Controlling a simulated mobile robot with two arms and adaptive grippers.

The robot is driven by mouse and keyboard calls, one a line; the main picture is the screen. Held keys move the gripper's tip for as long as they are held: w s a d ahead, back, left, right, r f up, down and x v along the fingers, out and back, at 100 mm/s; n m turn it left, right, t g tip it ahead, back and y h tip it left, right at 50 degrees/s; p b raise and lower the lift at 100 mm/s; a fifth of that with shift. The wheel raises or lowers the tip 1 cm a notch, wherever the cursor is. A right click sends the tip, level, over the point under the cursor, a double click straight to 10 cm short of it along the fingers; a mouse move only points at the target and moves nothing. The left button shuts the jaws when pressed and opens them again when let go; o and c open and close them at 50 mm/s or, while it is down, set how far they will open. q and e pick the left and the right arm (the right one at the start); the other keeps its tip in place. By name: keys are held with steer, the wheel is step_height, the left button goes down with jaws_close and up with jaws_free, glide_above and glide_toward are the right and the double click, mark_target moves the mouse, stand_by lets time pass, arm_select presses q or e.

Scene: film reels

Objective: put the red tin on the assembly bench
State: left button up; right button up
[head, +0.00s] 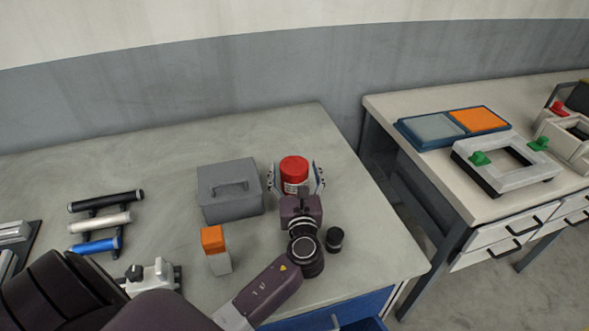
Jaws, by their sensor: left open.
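The red tin (294,169) stands upright on the grey table at the centre, with a pale label band below its red top. My left gripper (296,176) is open, with one finger on each side of the tin. Whether the fingers touch it I cannot tell. The gripper's palm hides the tin's lower front. A second, lighter bench (412,103) stands to the right; I take it as the assembly bench. My right gripper is not in view.
A grey lidded box (229,190) stands just left of the tin. An orange-topped block (213,240) and a small black cylinder (334,239) are near my arm. A two-colour tray (455,127) and a framed fixture (505,162) occupy the right bench. A gap separates the tables.

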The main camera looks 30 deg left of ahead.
arm_select(q)
steer(key=b+v, duration=0.1)
steer(key=v, duration=1)
steer(key=shift+s+d, duration=0.2)
steer(key=shift+d, duration=0.05)
